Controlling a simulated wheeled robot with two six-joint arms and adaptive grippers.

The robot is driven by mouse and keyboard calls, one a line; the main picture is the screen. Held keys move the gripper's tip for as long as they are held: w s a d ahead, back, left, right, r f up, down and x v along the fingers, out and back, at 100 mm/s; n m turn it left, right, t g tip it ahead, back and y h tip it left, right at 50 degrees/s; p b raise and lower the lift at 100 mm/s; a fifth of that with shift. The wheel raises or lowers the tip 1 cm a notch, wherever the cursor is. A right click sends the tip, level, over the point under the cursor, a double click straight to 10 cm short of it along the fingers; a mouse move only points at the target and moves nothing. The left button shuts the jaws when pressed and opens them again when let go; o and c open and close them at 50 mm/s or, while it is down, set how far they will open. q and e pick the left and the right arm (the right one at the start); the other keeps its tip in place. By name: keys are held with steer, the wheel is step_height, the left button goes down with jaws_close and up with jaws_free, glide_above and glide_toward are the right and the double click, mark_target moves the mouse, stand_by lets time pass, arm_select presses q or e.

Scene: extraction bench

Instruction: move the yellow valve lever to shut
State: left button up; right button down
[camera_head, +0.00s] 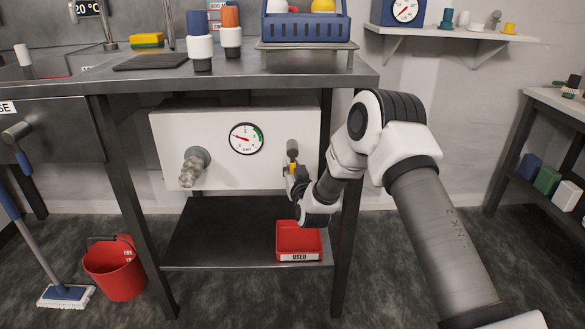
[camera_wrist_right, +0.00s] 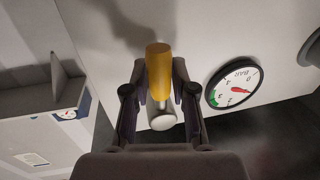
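The yellow valve lever (camera_wrist_right: 159,68) sits on the white panel below the bench top and hangs down from its hub. In the head view only a little yellow of the lever (camera_head: 292,169) shows beside my right gripper (camera_head: 291,178), under the grey hub (camera_head: 292,149). In the right wrist view, which is upside down, the fingers of my right gripper (camera_wrist_right: 159,85) stand close against both sides of the lever and appear shut on it. The round metal hub end (camera_wrist_right: 162,121) shows nearer the palm. My left gripper is not in view.
A round pressure gauge (camera_head: 246,139) is left of the lever, and a grey outlet with a ribbed hose (camera_head: 194,166) is farther left. A red bin marked USED (camera_head: 299,241) stands on the lower shelf below my gripper. A bench leg (camera_head: 346,222) is close to my right arm.

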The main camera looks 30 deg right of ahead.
steer(key=shift+a+m, duration=0.1)
steer(key=shift+m, duration=0.2)
steer(key=m, duration=0.1)
steer(key=w+a+m+b, duration=0.1)
steer(key=m, duration=0.1)
steer(key=shift+a+t+h, duration=0.1)
steer(key=shift+t+h, duration=0.2)
steer(key=m, duration=0.2)
steer(key=a+r+m+b, duration=0.1)
steer(key=m, duration=0.1)
steer(key=w+m+h+b, duration=0.1)
steer(key=m, duration=0.1)
steer(key=shift+a+r, duration=0.15)
steer(key=shift+a, duration=0.25)
steer(key=m, duration=0.2)
steer(key=r+m+h, duration=0.1)
steer(key=a+m+b, duration=0.1)
steer(key=m, duration=0.1)
steer(key=shift+w+r+m, duration=0.25)
steer(key=shift+r+m, duration=0.05)
steer(key=shift+r, duration=0.1)
steer(key=shift+w+r+m+h+b, duration=0.15)
steer(key=shift+r+m+h, duration=0.35)
steer(key=shift+m, duration=0.8)
steer(key=shift+s+r+m+h+b, duration=0.1)
steer(key=shift+r+m+h+b, duration=0.3)
steer(key=shift+m, duration=0.9)
steer(key=shift+r, duration=0.1)
steer(key=c, duration=0.9)
jaws_free()
